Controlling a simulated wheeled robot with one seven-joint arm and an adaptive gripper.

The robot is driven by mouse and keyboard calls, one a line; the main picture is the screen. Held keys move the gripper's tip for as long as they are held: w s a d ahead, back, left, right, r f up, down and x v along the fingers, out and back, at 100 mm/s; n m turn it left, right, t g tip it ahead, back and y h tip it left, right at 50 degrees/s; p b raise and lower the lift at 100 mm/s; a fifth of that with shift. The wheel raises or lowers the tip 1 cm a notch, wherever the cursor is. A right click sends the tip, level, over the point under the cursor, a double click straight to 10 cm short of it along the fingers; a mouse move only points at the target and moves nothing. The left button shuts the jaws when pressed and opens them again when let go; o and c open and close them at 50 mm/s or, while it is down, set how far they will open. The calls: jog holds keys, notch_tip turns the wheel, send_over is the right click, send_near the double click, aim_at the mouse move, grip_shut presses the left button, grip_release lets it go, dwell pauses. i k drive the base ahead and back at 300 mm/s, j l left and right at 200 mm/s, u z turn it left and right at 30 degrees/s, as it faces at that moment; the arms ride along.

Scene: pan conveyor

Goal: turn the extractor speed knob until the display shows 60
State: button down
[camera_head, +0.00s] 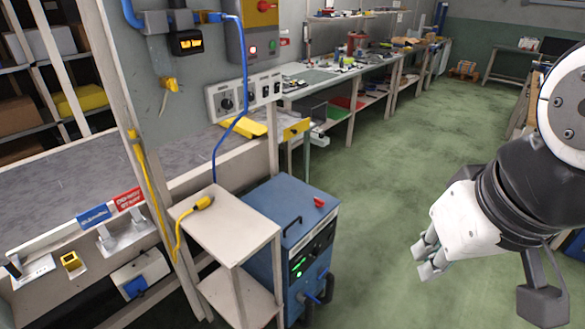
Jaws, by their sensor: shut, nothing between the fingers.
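A blue box-shaped machine (268,217), which looks like the extractor, stands on the floor left of my gripper. It has a dark handle and a small red item on top. Its dark front panel faces right and shows at a steep angle. A small green lit display (298,265) is on that panel; its digits are too small to read. I cannot make out the speed knob for certain. My gripper (425,262) is in the air above the green floor, shut and empty, clear of the machine.
A beige stand (225,222) with a yellow-plugged cable on it stands directly left of the machine. A wall box (252,38) with a red knob and a grey socket panel (222,102) are behind. A long workbench (372,66) runs back. The green floor between the machine and my gripper is clear.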

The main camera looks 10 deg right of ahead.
aim_at(317, 251)
jog(key=k+l+u, duration=0.15)
jog(key=k+l, duration=0.15)
jog(key=k+l+u, duration=0.15)
jog(key=k, duration=0.35)
jog(key=k+l+u, duration=0.15)
jog(key=k+l, duration=0.2)
jog(key=i+l+u, duration=0.1)
jog(key=i+u, duration=0.2)
jog(key=i, duration=0.15)
jog(key=i+l+u, duration=0.25)
jog(key=i, duration=0.2)
jog(key=i+l+u, duration=0.3)
jog(key=i, duration=0.15)
